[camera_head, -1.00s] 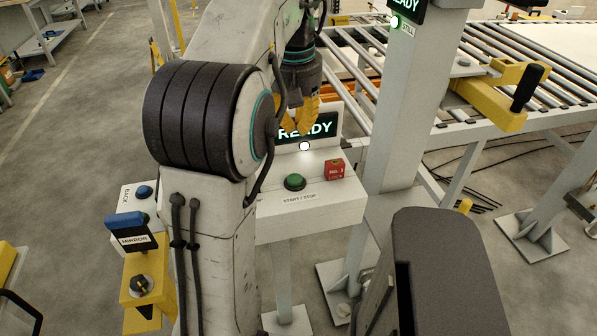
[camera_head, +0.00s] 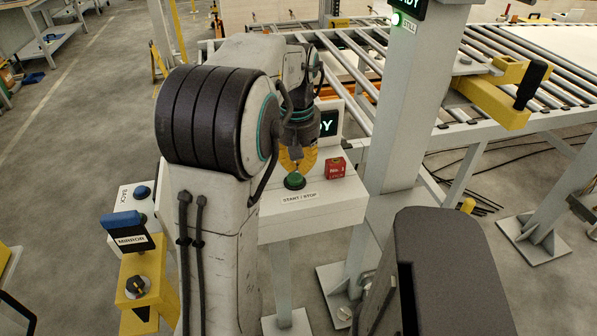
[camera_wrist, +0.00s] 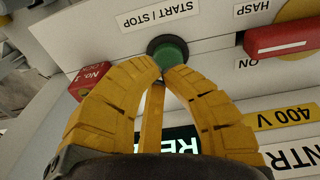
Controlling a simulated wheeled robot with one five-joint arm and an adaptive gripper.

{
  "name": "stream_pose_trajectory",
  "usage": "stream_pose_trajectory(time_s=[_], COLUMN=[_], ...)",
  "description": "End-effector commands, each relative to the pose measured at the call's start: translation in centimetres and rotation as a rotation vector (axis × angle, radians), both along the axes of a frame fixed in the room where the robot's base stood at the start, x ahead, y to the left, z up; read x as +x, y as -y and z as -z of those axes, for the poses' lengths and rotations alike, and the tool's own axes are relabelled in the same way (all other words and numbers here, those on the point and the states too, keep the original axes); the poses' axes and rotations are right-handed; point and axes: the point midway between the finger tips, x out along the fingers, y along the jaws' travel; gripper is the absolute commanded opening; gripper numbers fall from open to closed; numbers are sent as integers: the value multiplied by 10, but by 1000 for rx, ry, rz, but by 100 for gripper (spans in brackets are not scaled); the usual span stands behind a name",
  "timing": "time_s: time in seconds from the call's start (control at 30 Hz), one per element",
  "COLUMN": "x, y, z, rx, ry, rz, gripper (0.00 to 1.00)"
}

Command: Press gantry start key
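The green START / STOP button (camera_head: 294,182) sits on top of a pale control box (camera_head: 335,200), behind its printed label. In the wrist view the button (camera_wrist: 168,52) shows just beyond my fingertips. My gripper (camera_head: 296,168) points down over the button, its yellow fingers drawn together at the tips and holding nothing. In the wrist view my gripper (camera_wrist: 159,70) overlaps the button's near edge. I cannot tell whether the tips touch it. The READY display (camera_head: 328,122) behind is partly hidden by my gripper.
A red No. 1 lock block (camera_head: 336,167) stands close right of the button. A grey post (camera_head: 405,110) rises right of the box, beside the roller conveyor (camera_head: 350,60). A blue BACK button (camera_head: 142,192) and a yellow MIRROR stand (camera_head: 150,275) are at left.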

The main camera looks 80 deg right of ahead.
Motion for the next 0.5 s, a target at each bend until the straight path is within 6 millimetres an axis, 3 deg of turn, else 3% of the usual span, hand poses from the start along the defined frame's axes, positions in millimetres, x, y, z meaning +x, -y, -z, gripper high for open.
stream_pose_trajectory(time_s=[0.2, 0.5], x=[0, 0], y=[2, 2], z=[16, 21], rx=[0, -1], ry=[0, 0], rz=[0, 0], gripper=[0, 0])
